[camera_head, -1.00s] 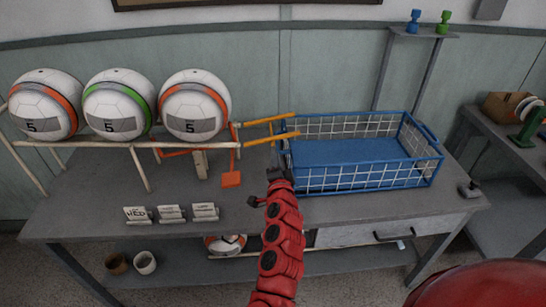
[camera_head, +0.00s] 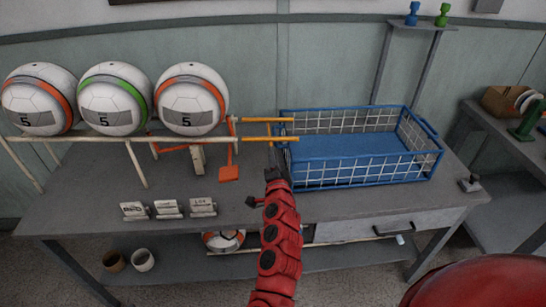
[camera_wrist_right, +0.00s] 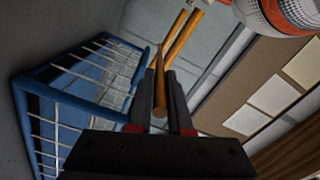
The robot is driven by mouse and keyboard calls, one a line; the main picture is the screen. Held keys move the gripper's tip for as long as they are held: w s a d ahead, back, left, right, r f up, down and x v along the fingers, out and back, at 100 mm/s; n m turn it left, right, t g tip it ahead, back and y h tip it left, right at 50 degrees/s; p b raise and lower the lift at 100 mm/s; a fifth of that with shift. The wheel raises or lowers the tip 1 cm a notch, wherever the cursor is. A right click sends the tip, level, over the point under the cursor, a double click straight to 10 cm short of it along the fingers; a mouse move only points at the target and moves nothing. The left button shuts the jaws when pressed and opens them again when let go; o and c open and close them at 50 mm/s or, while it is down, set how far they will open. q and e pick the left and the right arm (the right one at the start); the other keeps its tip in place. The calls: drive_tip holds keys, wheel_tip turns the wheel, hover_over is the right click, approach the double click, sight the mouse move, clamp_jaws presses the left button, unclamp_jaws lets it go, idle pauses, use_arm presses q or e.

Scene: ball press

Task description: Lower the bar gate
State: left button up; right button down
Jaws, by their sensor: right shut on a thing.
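The bar gate shows as two yellow bars (camera_head: 268,138) reaching right from an orange-red bracket (camera_head: 232,148) at the right end of the ball rack. They look about level, and their right ends are at the left side of the blue wire basket (camera_head: 361,182). My right gripper (camera_head: 273,154) is at the near bar, left of the basket. In the right wrist view its fingers (camera_wrist_right: 160,80) are shut on a yellow bar (camera_wrist_right: 160,105), whose round end faces the camera. My left gripper is not in view.
Three white balls (camera_head: 190,98) sit in a row on the white rack (camera_head: 140,165). An orange flap (camera_head: 229,174) hangs below the bracket. Several small label stands (camera_head: 168,208) stand on the table (camera_head: 90,215) front. The table between the rack and basket is mostly clear.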

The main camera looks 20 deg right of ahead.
drive_tip(key=c, duration=0.8)
unclamp_jaws()
drive_tip(key=shift+c, duration=0.2)
drive_tip(key=shift+s+a, duration=0.25)
drive_tip(key=shift+s, duration=0.25)
drive_tip(key=p+v, duration=0.2)
drive_tip(key=v, duration=1.4)
drive_tip(key=shift+s, duration=0.2)
drive_tip(key=shift+r+p, duration=0.1)
drive_tip(key=shift+p, duration=0.2)
